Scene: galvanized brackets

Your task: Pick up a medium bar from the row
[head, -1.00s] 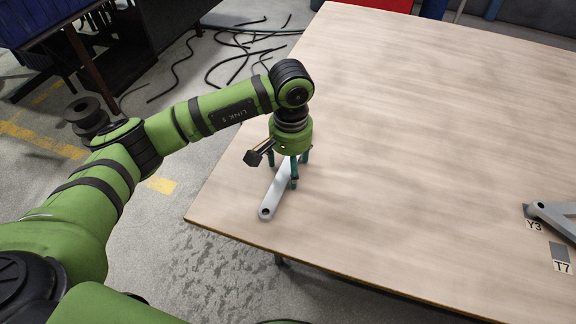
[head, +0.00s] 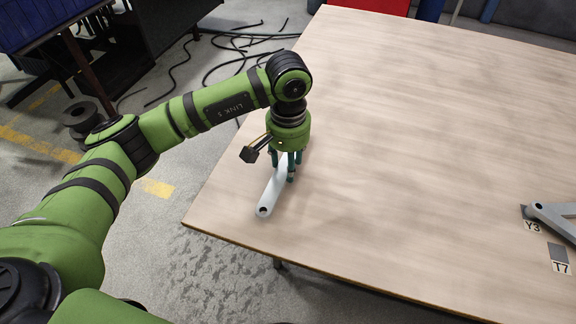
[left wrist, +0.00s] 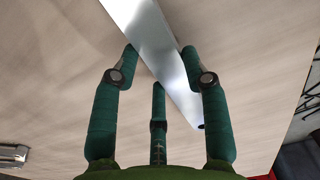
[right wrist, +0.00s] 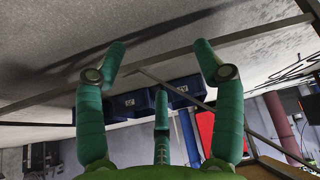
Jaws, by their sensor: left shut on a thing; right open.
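A pale grey metal bar (head: 268,195) with rounded ends and a hole at its near end is at the left part of the wooden table (head: 400,120). My left gripper (head: 291,172) points down over its far part and is shut on it. In the left wrist view the bar (left wrist: 160,45) runs slantwise between the green fingers (left wrist: 160,52), and its far end shows a dark hole. I cannot tell whether the bar is clear of the table. My right gripper (right wrist: 160,52) is open and empty in the right wrist view.
A grey bracket assembly (head: 552,217) lies at the right edge of the table, by dark patches labelled Y3 (head: 532,226) and T7 (head: 559,266). The table's middle is clear. Black cables (head: 225,65) lie on the floor behind. The right wrist view shows blue bins (right wrist: 140,102).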

